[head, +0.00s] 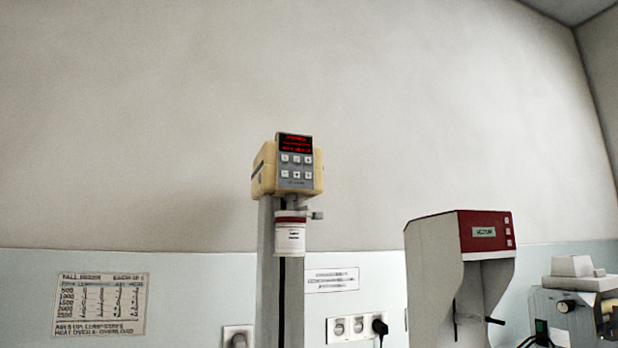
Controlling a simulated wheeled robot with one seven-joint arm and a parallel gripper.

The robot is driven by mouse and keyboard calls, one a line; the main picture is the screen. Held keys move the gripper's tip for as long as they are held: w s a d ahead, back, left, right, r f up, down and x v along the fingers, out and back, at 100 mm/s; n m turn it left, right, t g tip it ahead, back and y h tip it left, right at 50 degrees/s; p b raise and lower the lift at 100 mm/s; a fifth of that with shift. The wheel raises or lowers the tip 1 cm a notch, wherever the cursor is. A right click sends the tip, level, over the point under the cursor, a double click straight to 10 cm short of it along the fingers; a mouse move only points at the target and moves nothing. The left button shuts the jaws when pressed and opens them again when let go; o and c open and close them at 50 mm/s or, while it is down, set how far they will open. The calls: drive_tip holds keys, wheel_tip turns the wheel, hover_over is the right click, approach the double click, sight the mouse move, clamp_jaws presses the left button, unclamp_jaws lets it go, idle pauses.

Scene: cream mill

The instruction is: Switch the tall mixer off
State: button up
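The tall mixer (265,173) stands left of the middle in the head view, with a cream-yellow head on top of a grey column (266,265). Its front has a grey button panel (296,168) with several small buttons. Above the buttons a dark display (296,144) glows with red characters, too small to read. A white canister with a red band (290,235) is in front of the column just below the head. The lower part of the mixer is cut off by the frame. My gripper is not in view.
A red-and-grey machine (433,262) with a small display stands to the right, with a clear gap between. Another machine (570,308) is at the far right edge. Wall sockets (350,328), one with a black plug, and a printed chart (100,304) are on the wall behind.

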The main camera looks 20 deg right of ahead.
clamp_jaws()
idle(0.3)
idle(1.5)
